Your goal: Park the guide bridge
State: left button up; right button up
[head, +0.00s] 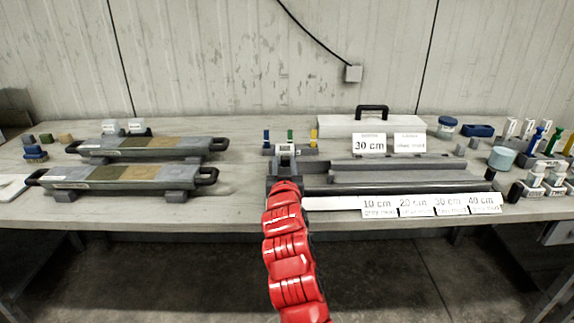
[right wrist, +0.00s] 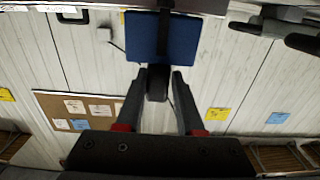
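My right gripper (right wrist: 158,75) is at the end of the red arm, over the bench's front edge near its middle. In the right wrist view, its two dark fingers stand on either side of a dark block (right wrist: 157,88). I cannot tell whether they press on it. A blue panel (right wrist: 180,38) is just beyond the fingertips. In the head view a grey upright block (head: 286,150) is just beyond the arm's end, at the left end of the long grey channels (head: 400,176). I cannot tell for sure which part is the guide bridge. My left gripper is not in view.
Two long grey trays with black handles (head: 150,147) (head: 120,176) lie at left on the bench (head: 235,200). A white case with a black handle (head: 340,124) stands behind length cards (head: 369,145). Bottles and small tools crowd the right. The bench between trays and channels is clear.

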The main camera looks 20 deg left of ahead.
jog(key=o, duration=0.3)
jog(key=shift+a, duration=0.25)
jog(key=shift+o, duration=0.2)
jog(key=shift+d, duration=0.1)
jog(key=v, duration=1.7)
jog(key=shift+s, duration=0.2)
jog(key=shift+w+d, duration=0.1)
